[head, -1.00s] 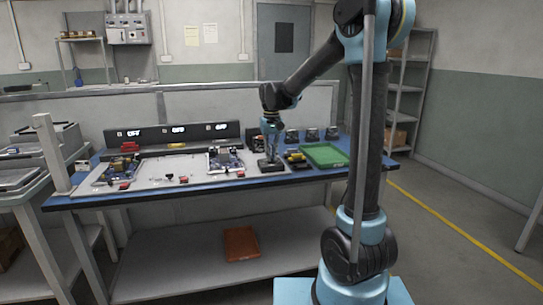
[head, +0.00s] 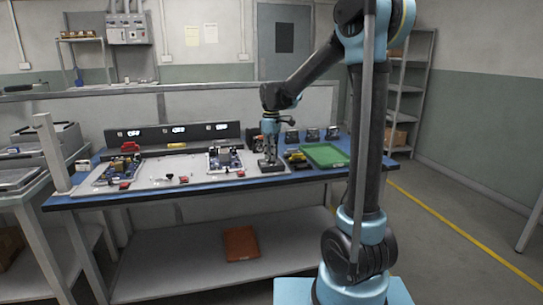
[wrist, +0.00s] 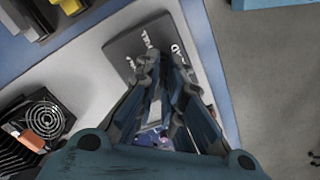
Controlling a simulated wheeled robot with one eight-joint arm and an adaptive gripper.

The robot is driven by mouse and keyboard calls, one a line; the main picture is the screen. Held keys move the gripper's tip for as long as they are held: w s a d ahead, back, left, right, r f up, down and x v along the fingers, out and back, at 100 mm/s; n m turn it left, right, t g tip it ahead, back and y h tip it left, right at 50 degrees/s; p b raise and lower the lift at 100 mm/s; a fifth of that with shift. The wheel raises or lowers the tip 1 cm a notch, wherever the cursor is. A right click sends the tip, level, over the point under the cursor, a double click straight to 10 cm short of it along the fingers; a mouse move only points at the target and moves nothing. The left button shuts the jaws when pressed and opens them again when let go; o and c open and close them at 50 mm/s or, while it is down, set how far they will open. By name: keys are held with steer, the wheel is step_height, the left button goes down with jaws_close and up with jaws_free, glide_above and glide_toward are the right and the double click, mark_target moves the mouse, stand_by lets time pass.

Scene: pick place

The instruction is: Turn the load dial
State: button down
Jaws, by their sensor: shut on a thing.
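The load dial's dark box (head: 274,168) sits on the bench, left of the green tray. In the wrist view, its dark top plate (wrist: 125,44) carries white lettering, partly covered by my fingers. My gripper (head: 269,157) points down over the box in the head view. In the wrist view, my gripper (wrist: 163,75) has its fingertips close together over the plate, shut on the dial. The dial's knob is hidden between the fingers, so its pointer setting cannot be read.
A green tray (head: 326,155) lies right of the box, with small yellow and black parts (head: 295,157) between. Circuit boards (head: 224,158) and a row of displays (head: 178,130) are to the left. A cooling fan (wrist: 44,121) is beside the box in the wrist view.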

steer(key=n, duration=0.4)
steer(key=shift+w+d, duration=0.1)
steer(key=shift+n, duration=1.8)
steer(key=c, duration=1.7)
jaws_free()
step_height(320, 180, up, 12)
steer(key=shift+f, duration=0.1)
